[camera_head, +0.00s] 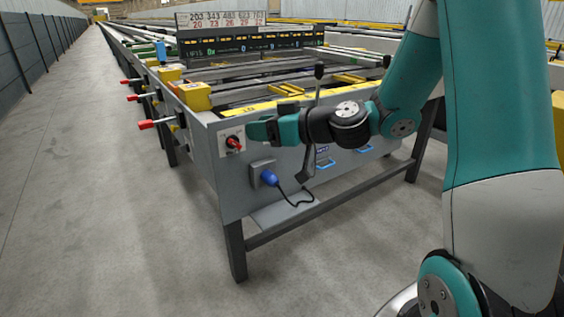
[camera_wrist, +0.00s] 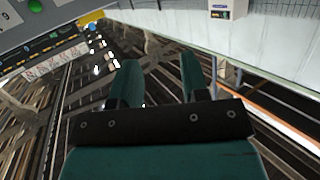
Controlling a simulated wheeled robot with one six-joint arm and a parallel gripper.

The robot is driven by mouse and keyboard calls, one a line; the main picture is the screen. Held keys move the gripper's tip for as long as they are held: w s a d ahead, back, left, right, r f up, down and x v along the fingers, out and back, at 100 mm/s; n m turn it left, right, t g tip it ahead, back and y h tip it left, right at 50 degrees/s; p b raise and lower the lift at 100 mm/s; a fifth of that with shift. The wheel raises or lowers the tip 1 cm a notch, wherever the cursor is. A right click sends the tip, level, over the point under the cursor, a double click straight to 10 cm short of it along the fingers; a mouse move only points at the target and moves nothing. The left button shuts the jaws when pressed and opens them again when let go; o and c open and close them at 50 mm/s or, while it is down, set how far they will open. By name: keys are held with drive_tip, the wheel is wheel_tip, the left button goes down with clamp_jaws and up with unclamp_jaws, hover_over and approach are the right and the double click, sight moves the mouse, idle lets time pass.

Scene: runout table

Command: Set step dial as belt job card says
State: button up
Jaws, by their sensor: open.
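A red knob (camera_head: 233,143) sits on a small white plate on the grey end panel (camera_head: 228,190) of the runout table. I cannot make out its markings or setting, nor tell if it is the step dial. My gripper (camera_head: 262,131) is just right of the knob, in front of the panel, apparently apart from it. In the wrist view my gripper (camera_wrist: 160,66) has its two teal fingers spread, with nothing between them. A number board (camera_head: 220,19) stands at the back of the table, with rows of black and red figures. I cannot identify a belt job card.
A blue plug (camera_head: 268,177) with a dark cable sits below the knob. Red-handled levers (camera_head: 146,124) stick out along the table's left side. A dark upright lever (camera_head: 318,80) rises behind my wrist. The concrete floor (camera_head: 110,190) at left is clear.

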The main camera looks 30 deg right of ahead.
drive_tip(key=w+d+f+m+t+h+b, duration=0.1)
drive_tip(key=d+f+m+t+h+b, duration=0.25)
drive_tip(key=d+f, duration=0.4)
drive_tip(key=w+d+f+m+t+h+b, duration=0.1)
drive_tip(key=d+f+m+t+h+b, duration=0.2)
drive_tip(key=d, duration=0.7)
drive_tip(key=w+n+g+h+p, duration=0.1)
drive_tip(key=w+p, duration=0.9)
drive_tip(key=w, duration=0.7)
drive_tip(key=shift+w+a+f+h, duration=0.2)
drive_tip(key=shift+a+f+h, duration=0.15)
drive_tip(key=shift+a+f, duration=0.05)
drive_tip(key=shift+g, duration=0.25)
clamp_jaws()
